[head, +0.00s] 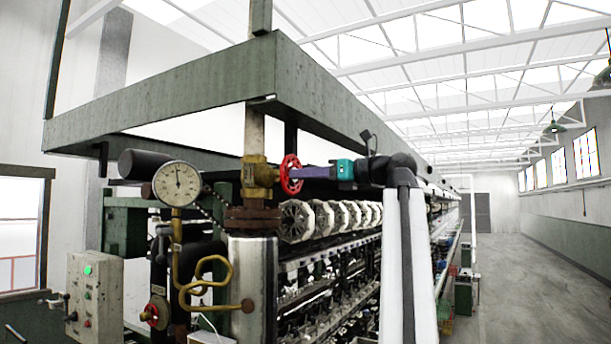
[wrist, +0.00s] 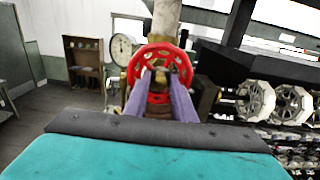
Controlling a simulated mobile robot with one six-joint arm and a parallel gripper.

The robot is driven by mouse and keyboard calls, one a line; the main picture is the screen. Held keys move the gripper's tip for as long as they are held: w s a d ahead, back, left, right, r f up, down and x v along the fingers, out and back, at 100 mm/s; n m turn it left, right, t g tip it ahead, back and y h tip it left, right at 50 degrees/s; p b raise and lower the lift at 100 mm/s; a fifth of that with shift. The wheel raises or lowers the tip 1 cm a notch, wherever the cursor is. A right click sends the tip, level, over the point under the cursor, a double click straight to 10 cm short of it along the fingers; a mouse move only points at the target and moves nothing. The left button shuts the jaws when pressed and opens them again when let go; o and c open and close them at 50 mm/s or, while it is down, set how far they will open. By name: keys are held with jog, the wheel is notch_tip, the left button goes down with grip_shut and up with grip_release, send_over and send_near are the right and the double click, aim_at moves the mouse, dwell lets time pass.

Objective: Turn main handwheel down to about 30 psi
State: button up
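The red main handwheel (head: 291,175) sits on a brass valve (head: 258,176) on the vertical pipe. In the wrist view the handwheel (wrist: 160,50) faces me, upright. My gripper (head: 305,173) reaches it from the right in the head view. In the wrist view the two purple fingers of my gripper (wrist: 161,78) stand apart, with tips at the wheel's lower middle on either side of its hub. Firm contact cannot be made out. The round white gauge (head: 177,184) is left of the valve, its dark needle pointing about straight up. Its numbers are too small to read.
A green beam frame (head: 180,110) hangs above the valve. A curved brass pipe (head: 219,287) and a grey control box (head: 88,296) with a green button are below left. White octagonal reels (head: 297,220) line the machine behind. Open floor (head: 520,270) lies at right.

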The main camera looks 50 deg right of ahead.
jog(key=shift+m+p, duration=0.45)
jog(key=shift+m, duration=2.65)
jog(key=o, duration=0.9)
jog(key=shift+c, duration=0.2)
jog(key=v, duration=0.3)
